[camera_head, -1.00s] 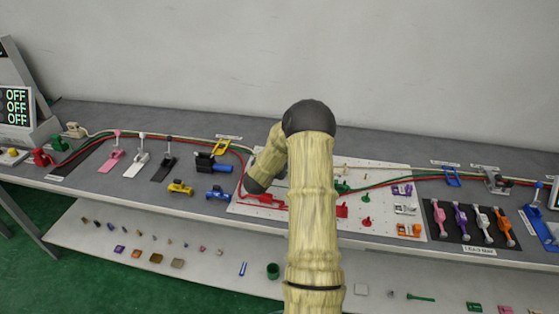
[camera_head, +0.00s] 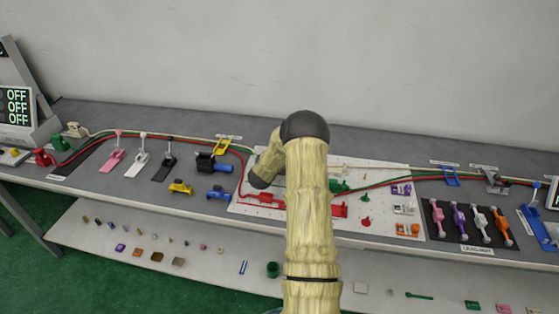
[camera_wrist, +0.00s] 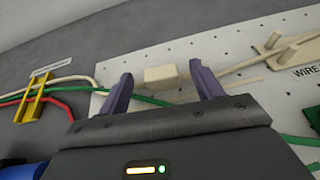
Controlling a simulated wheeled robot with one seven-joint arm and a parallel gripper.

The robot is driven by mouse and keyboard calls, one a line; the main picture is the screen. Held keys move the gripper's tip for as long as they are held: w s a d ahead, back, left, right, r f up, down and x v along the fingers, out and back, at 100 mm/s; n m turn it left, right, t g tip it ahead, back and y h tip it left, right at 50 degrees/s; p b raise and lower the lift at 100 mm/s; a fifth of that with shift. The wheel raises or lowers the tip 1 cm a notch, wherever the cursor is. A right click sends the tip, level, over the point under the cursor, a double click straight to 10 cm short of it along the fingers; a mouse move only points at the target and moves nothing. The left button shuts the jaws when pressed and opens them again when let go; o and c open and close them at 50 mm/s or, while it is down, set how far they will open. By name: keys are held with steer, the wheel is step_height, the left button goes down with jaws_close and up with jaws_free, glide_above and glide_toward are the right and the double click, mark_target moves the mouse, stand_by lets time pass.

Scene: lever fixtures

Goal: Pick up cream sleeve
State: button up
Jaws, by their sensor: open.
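The cream sleeve (camera_wrist: 160,76) is a small block-shaped piece at the white perforated board's left part in the wrist view. It appears between the two dark fingers of my gripper (camera_wrist: 158,82), which are apart with nothing held. Gaps show on both sides of the sleeve, and I cannot tell how far beyond the fingertips it is. A cream wire (camera_wrist: 235,69) runs to the right of it. In the head view my arm hides my gripper, and I cannot make out the sleeve there.
A green wire (camera_wrist: 140,98) passes close by the left finger. A yellow clip fixture (camera_wrist: 33,97) stands at the left, and a cream fixture (camera_wrist: 285,43) at the upper right. The white board (camera_head: 390,176) also holds red, green and purple parts.

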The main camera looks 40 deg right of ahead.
steer(key=shift+c, duration=0.4)
steer(key=c, duration=1)
step_height(320, 180, up, 10)
steer(key=shift+b, duration=0.4)
